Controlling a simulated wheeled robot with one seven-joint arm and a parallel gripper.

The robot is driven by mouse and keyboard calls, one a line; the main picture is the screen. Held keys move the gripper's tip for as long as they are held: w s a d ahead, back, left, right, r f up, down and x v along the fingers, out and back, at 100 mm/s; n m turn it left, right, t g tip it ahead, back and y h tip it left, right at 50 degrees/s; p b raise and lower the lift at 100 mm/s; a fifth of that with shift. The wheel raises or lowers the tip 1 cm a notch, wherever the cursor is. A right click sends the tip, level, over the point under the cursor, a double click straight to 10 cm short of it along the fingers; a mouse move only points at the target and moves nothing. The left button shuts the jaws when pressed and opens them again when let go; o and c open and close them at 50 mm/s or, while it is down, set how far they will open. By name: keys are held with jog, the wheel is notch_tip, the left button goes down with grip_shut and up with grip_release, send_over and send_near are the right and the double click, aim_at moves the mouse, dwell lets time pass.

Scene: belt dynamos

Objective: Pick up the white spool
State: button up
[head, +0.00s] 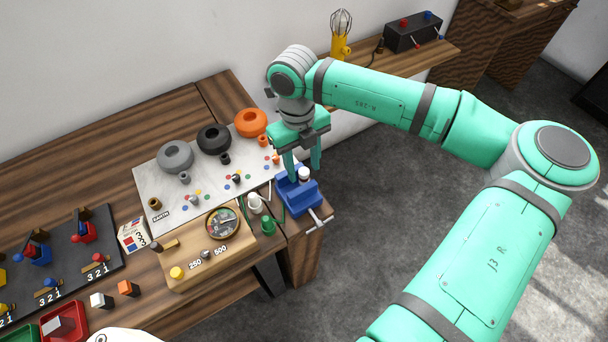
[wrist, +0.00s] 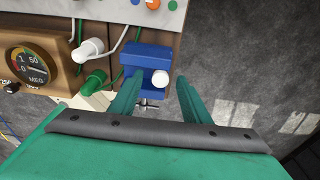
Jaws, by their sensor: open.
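A small white cylinder (head: 304,174), likely a spool, stands upright at the blue vise (head: 299,193) on the bench's right end. In the wrist view its round white top (wrist: 160,77) shows against the vise's right part (wrist: 146,58). My gripper (head: 303,164) points down over the vise. Its two green fingers are apart, one on each side of the white cylinder in the wrist view (wrist: 157,88), with nothing held. Contact cannot be told.
A wooden meter box (head: 190,265) stands left of the vise. A light panel (head: 155,185) with grey, black and orange rings lies behind it. The vise's metal handle (head: 320,220) sticks out in front. Open floor lies right of the bench.

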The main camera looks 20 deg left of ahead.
jog(key=shift+d+f, duration=0.1)
jog(key=shift+f, duration=1.35)
jog(key=shift+c, duration=0.3)
grip_shut()
jog(key=shift+r, duration=0.1)
